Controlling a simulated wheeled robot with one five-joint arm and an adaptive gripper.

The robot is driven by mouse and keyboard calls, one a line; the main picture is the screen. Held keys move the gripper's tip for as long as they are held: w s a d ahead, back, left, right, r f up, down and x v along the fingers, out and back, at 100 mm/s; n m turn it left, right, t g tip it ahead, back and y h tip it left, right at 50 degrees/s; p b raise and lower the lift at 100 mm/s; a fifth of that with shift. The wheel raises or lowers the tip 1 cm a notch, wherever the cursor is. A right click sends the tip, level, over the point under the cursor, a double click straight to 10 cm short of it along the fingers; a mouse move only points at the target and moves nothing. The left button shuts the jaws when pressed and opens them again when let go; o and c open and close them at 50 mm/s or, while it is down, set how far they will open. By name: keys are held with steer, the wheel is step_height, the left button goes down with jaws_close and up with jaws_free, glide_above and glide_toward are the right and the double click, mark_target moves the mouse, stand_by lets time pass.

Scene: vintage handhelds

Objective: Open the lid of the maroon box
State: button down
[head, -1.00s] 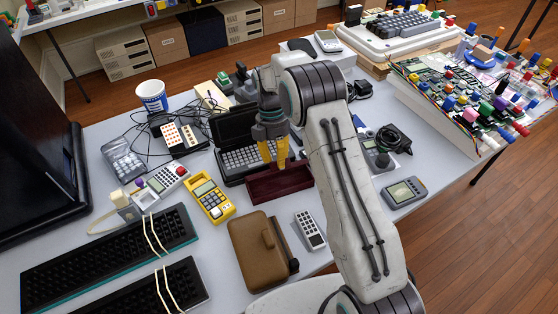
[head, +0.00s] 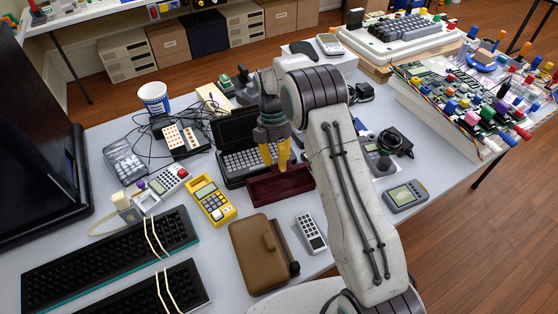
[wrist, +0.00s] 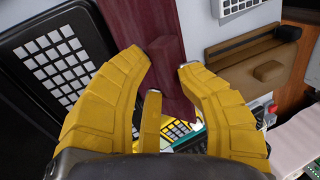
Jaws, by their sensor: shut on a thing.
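The maroon box (head: 283,190) sits on the grey table, in front of the open black laptop-like handheld. My gripper (head: 276,162) reaches down to its top from behind, with yellow fingers. In the wrist view the fingertips (wrist: 165,62) stand on either side of a dark maroon strip of the box (wrist: 160,25), and the gripper is shut on it. A darker recess seems to show at the box's top in the head view. The fingers hide part of the upper edge, so I cannot tell how far the lid is raised.
The black handheld (head: 246,161) is close behind the box. A brown case (head: 258,252) and a grey remote (head: 311,233) lie in front, a yellow calculator (head: 212,200) to the left. A grey handheld (head: 405,195) lies to the right. Bare table shows around the remote.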

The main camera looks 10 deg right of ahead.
steer(key=shift+w+a+f, duration=0.1)
steer(key=shift+w+f, duration=0.1)
steer(key=shift+f, duration=0.15)
steer(key=c, duration=1.3)
jaws_free()
steer(key=shift+c, duration=0.2)
steer(key=o, duration=0.5)
steer(key=shift+w+f, duration=0.1)
steer(key=shift+w, duration=0.1)
steer(key=shift+c, duration=0.2)
steer(key=w+r+p, duration=0.2)
steer(key=p, duration=0.1)
steer(key=shift+a+r, duration=0.15)
steer(key=shift+r, duration=0.15)
steer(key=shift+w+a+r+p, duration=0.15)
steer(key=shift+w+r+p, duration=0.8)
steer(key=shift+p, duration=0.55)
steer(key=shift+w+a+r+p, duration=0.15)
steer(key=shift+w+r+p, duration=0.75)
steer(key=shift+p, duration=0.55)
steer(key=shift+r, duration=0.2)
step_height(320, 180, up, 10)
